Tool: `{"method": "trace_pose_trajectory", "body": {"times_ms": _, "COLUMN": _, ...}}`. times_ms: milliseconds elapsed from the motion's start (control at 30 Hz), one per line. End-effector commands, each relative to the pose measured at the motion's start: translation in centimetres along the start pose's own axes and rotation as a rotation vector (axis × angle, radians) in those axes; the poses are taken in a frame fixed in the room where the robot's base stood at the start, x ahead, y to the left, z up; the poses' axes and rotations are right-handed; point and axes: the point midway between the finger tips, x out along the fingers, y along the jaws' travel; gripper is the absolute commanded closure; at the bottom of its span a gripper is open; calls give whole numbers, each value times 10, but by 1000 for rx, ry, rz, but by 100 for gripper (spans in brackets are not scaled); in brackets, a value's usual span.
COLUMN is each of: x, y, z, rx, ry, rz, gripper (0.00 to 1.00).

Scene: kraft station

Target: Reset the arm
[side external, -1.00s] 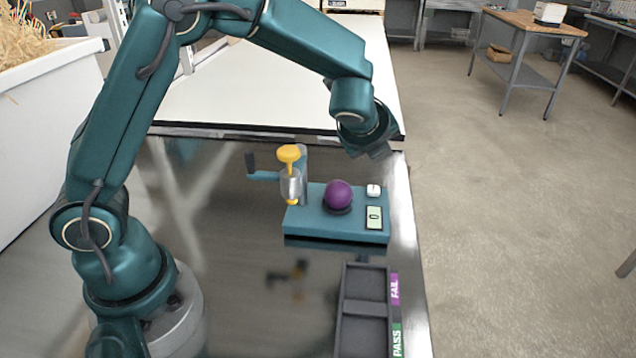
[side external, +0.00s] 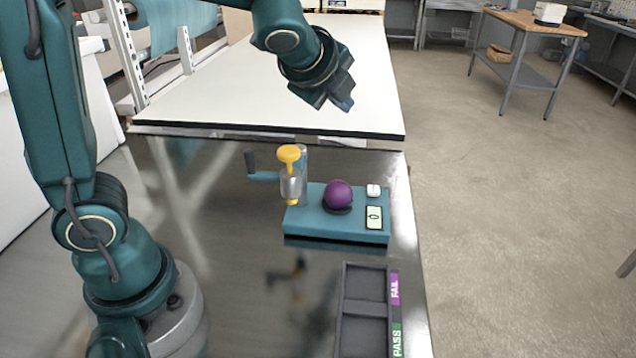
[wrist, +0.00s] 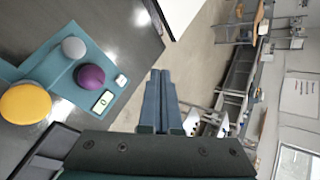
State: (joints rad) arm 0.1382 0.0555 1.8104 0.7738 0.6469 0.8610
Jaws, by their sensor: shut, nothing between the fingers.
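In the wrist view the purple ball (wrist: 91,77) and display (wrist: 103,101) show at the left.
A dark two-compartment tray (side external: 364,308) stands in front of the device, empty where visible, with purple FAIL and green PASS labels (side external: 396,340) along its right side. The white tabletop (side external: 230,95) is clear. Open floor lies to the right.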

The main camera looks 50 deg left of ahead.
Motion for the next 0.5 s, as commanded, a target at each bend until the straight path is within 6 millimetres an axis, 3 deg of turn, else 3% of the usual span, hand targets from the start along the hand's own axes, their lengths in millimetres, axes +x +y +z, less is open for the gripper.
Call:
{"method": "trace_pose_trajectory", "body": {"times_ms": 100, "x": -34, "y": 18, "z": 17, "rx": -239, "ry": 11, "rz": 24, "gripper": 100}}
{"method": "trace_pose_trajectory", "body": {"times_ms": 233, "x": -65, "y": 48, "z": 25, "rx": -524, "ry": 35, "rz": 77, "gripper": 100}}
{"method": "trace_pose_trajectory", "body": {"times_ms": 500, "x": -111, "y": 120, "z": 10, "rx": -1107, "ry": 79, "rz": 260, "gripper": 100}}
